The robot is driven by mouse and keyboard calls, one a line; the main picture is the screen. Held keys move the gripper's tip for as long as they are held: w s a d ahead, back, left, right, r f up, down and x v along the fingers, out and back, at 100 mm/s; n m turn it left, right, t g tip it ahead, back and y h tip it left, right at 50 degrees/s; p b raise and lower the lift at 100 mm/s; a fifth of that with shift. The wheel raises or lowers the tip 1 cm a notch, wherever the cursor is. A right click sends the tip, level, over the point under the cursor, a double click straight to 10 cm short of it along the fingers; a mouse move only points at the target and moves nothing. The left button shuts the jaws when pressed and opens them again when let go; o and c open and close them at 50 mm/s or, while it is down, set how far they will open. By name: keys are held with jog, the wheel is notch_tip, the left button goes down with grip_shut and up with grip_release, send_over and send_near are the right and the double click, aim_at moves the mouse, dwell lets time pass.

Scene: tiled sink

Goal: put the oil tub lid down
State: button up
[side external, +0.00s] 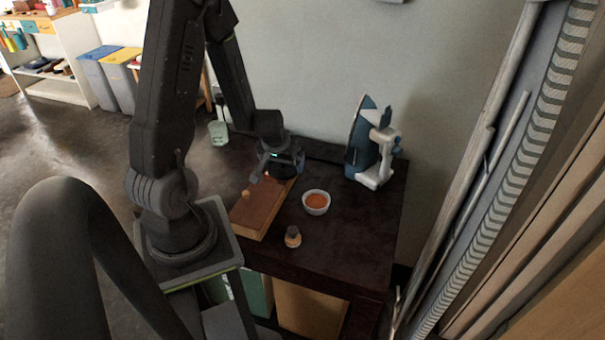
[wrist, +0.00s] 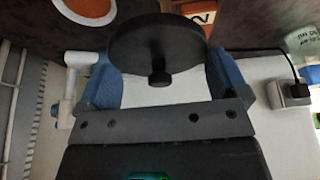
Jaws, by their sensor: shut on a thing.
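The oil tub lid is a round black disc with a small knob. In the wrist view the lid (wrist: 155,42) is in front of my gripper (wrist: 162,78), its knob between the fingers. In the side view my gripper (side external: 278,160) is over the back of the dark table, shut on the lid (side external: 285,171), which is partly hidden below it. The oil tub appears to be the open white bowl with orange contents (side external: 316,211), in front and to the right of my gripper. Its rim also shows at the wrist view's top left (wrist: 112,14). I cannot tell the gap under the lid.
A brown wooden box (side external: 262,210) with a small knob lies left of the bowl. A small jar (side external: 293,237) stands near the front. A blue-and-white upright device (side external: 372,150) stands at the back right. A pale green cup (side external: 218,133) is at the back left. The dark table (side external: 345,235) is clear at front right.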

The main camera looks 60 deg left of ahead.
jog(key=shift+s+a+r, duration=0.6)
jog(key=shift+s+a, duration=0.1)
jog(key=shift+a, duration=0.05)
jog(key=w+a+f, duration=0.1)
jog(key=w+a, duration=0.1)
jog(key=a, duration=0.9)
jog(key=w+a+f, duration=0.2)
jog(key=a, duration=0.9)
jog(key=w+d+f, duration=0.1)
jog(key=w+f, duration=0.1)
jog(key=w, duration=0.1)
jog(key=w+f, duration=0.2)
jog(key=w, duration=0.2)
jog(key=w+d+f, duration=0.1)
jog(key=w+f, duration=0.1)
jog(key=w, duration=0.1)
jog(key=shift+w+d+f, duration=0.2)
jog(key=shift+w+d, duration=0.15)
jog(key=shift+f, duration=2)
jog(key=shift+f, duration=0.15)
jog(key=o, duration=0.5)
jog(key=shift+o, duration=0.3)
